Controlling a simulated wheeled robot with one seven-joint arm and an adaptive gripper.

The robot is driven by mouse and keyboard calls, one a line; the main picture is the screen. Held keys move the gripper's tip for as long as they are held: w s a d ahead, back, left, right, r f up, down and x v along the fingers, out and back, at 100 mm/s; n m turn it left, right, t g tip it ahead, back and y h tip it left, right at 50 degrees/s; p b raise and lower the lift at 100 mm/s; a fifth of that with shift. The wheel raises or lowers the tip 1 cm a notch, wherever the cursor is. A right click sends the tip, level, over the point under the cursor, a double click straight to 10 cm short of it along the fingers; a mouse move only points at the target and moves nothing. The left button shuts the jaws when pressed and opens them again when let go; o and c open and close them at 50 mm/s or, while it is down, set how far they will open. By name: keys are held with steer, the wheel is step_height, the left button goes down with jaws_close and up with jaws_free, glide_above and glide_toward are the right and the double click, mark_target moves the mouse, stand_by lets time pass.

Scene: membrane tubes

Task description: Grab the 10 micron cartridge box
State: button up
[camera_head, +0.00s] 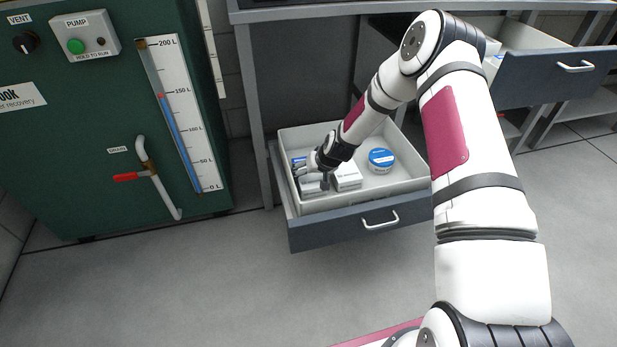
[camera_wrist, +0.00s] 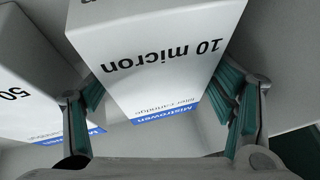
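The 10 micron cartridge box (camera_wrist: 160,55) is white with black lettering and a blue band, upside down in the wrist view. My gripper (camera_wrist: 165,115) is open, with one teal-padded finger on each side of this box. A gap shows between the pads and the box's near end. In the head view my gripper (camera_head: 313,177) reaches down into the open drawer (camera_head: 365,199), over a white box (camera_head: 312,189) that appears to be this one. My fingers partly cover it there, and its label is not readable.
A white box marked 50 (camera_wrist: 25,95) stands left of the 10 micron box in the wrist view. The drawer also holds another white box (camera_head: 348,177) and a round blue-and-white container (camera_head: 381,160). The drawer walls are close around my gripper. A second drawer (camera_head: 550,75) is open at right.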

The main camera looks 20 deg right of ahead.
steer(key=c, duration=0.5)
